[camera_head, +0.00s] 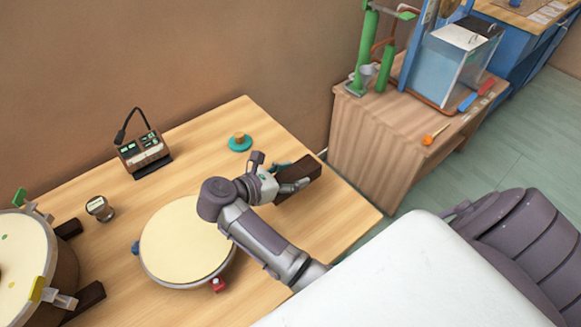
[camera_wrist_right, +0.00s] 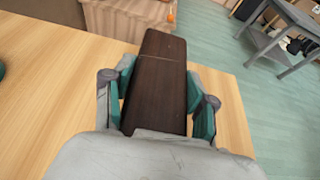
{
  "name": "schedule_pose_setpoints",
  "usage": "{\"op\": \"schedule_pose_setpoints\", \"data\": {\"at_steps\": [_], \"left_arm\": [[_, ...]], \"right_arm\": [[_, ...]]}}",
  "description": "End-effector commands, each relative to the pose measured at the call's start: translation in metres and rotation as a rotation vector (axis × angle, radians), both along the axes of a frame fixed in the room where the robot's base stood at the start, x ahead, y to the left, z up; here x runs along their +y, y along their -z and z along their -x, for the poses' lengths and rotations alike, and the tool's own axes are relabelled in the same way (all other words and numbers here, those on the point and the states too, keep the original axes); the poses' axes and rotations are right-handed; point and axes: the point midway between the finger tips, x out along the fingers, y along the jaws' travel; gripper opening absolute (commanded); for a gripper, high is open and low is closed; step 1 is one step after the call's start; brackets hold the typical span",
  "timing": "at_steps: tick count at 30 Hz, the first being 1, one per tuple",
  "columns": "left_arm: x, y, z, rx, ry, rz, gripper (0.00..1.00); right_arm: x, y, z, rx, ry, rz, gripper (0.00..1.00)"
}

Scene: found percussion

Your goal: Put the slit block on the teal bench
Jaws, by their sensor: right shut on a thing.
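The slit block, a dark brown wooden bar, shows in the head view (camera_head: 305,172) and in the right wrist view (camera_wrist_right: 157,85). My right gripper (camera_head: 288,178) is shut on it, with a teal-padded finger on each long side in the wrist view. The block is held over the right part of the light wooden table; any gap beneath it is hard to judge. A blue bench (camera_head: 545,22) stands at the top right of the head view, and a grey-blue bench (camera_wrist_right: 276,47) at the top right of the wrist view. I cannot tell which is the teal bench. My left gripper is out of view.
The wooden table (camera_head: 120,215) carries a round drum (camera_head: 185,240), a larger drum (camera_head: 22,262), a small microphone device (camera_head: 143,150) and a teal disc (camera_head: 240,144). A wooden cabinet (camera_head: 385,150) bears a clear tank (camera_head: 450,62). Green floor (camera_head: 490,172) lies open beyond.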

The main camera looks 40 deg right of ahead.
Motion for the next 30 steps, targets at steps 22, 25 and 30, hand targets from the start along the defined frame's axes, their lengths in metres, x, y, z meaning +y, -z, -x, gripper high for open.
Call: {"op": "schedule_pose_setpoints", "data": {"at_steps": [22,25,30], "left_arm": [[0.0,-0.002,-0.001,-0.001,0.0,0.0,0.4],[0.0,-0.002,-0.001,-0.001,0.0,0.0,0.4],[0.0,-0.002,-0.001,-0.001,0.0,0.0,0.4]], "right_arm": [[0.001,0.045,-0.003,-0.002,0.001,-0.001,0.12],[0.001,0.045,-0.002,-0.001,0.0,-0.001,0.63],[0.001,0.045,-0.002,-0.001,0.0,-0.001,0.82]]}}
